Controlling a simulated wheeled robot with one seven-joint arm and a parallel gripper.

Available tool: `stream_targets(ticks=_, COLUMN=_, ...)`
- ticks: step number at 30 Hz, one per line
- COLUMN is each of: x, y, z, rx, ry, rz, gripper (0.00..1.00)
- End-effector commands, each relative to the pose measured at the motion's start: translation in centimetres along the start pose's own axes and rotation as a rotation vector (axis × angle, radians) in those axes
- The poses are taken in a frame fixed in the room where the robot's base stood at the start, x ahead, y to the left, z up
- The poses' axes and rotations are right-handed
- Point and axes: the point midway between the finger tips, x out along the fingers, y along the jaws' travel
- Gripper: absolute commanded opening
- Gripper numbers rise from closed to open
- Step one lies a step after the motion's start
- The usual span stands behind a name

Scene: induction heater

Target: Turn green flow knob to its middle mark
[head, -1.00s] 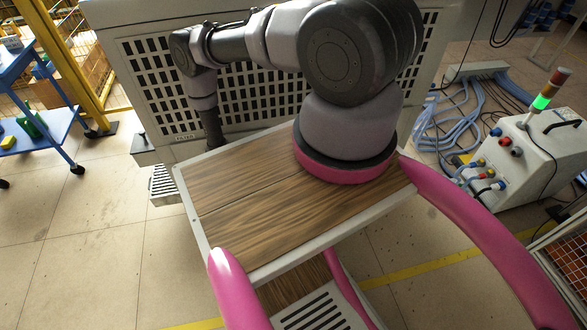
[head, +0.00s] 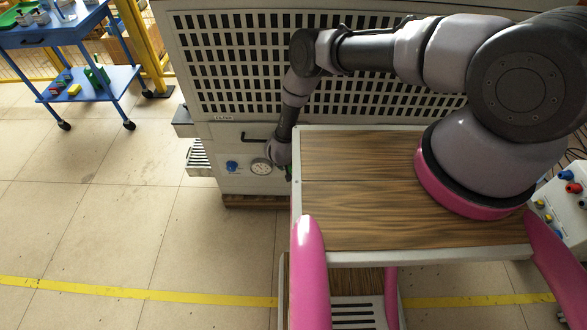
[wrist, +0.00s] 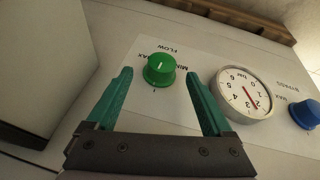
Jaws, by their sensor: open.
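The green flow knob (wrist: 159,69) sits on the panel in the wrist view, under the word FLOW, with MIN and MAX marks beside it and a white line on its top. My gripper (wrist: 160,78) is open, with its two green fingers on either side of the knob and the tips close to it. I cannot tell whether they touch it. In the head view my gripper (head: 286,171) is at the cabinet's lower front, and the knob is hidden there.
A round gauge (wrist: 244,94) is right of the knob, also visible in the head view (head: 261,167). A blue bypass knob (wrist: 306,114) is further right. A black handle (head: 258,137) projects above the panel. Floor left of my base is clear; a blue cart (head: 80,50) stands far left.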

Motion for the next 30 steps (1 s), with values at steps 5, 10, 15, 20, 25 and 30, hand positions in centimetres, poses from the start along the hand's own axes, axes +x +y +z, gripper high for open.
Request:
stream_targets(ticks=5, x=2.7, y=0.0, z=0.1, rx=0.003, ry=-0.001, rz=0.0, gripper=0.85)
stream_targets(ticks=10, x=4.0, y=0.0, z=0.0, rx=0.002, ry=0.0, rz=0.0, gripper=0.85)
stream_targets(ticks=15, x=4.3, y=0.1, z=0.0, rx=0.001, ry=0.0, rz=0.0, gripper=0.85)
stream_targets(ticks=20, x=4.3, y=0.1, z=0.0, rx=0.001, ry=0.0, rz=0.0, gripper=0.85)
stream_targets(ticks=25, x=4.3, y=0.1, z=-0.1, rx=0.001, ry=0.0, rz=0.0, gripper=0.28)
stream_targets(ticks=30, x=4.2, y=0.0, z=-0.1, rx=0.0, ry=0.001, rz=0.001, gripper=0.0)
